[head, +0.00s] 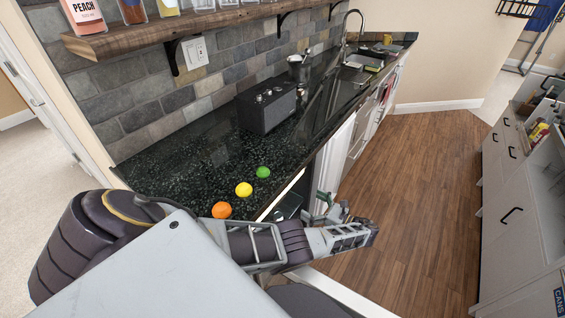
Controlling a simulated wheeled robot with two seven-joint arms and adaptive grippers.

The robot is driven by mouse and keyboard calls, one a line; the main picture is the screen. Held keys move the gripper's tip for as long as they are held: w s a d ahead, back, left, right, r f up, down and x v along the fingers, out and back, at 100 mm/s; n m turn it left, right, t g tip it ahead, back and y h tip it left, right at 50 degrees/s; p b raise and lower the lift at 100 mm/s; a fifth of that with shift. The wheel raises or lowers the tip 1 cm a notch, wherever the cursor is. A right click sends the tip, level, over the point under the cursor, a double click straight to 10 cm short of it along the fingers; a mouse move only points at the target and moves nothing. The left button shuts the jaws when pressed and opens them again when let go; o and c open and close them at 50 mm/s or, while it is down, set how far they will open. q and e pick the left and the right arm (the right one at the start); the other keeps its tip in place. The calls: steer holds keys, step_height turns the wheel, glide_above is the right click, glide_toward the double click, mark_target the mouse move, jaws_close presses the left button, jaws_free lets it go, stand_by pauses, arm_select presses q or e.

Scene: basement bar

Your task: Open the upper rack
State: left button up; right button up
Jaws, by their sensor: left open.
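The upper rack cannot be made out clearly. A dark opening with a light edge (290,203) shows under the counter front, mostly hidden by my left arm. My left gripper (330,207) is at the counter's front edge, just right of this opening. It is open, and I see nothing between its fingers. Whether it touches anything in the opening cannot be told. My right gripper is not in view.
An orange (222,210), a yellow fruit (244,189) and a green fruit (263,172) lie on the dark counter (190,160). A black speaker-like box (266,108) stands behind them. The wooden floor (420,170) is clear up to the cabinets (510,210) on the right.

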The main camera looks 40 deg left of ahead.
arm_select(q)
steer(key=shift+a, duration=0.1)
steer(key=s+a+p, duration=0.1)
steer(key=a+p, duration=0.2)
steer(key=a, duration=1)
steer(key=shift+s+a, duration=0.2)
steer(key=shift+s, duration=0.05)
steer(key=c, duration=1.2)
steer(key=shift+a, duration=0.1)
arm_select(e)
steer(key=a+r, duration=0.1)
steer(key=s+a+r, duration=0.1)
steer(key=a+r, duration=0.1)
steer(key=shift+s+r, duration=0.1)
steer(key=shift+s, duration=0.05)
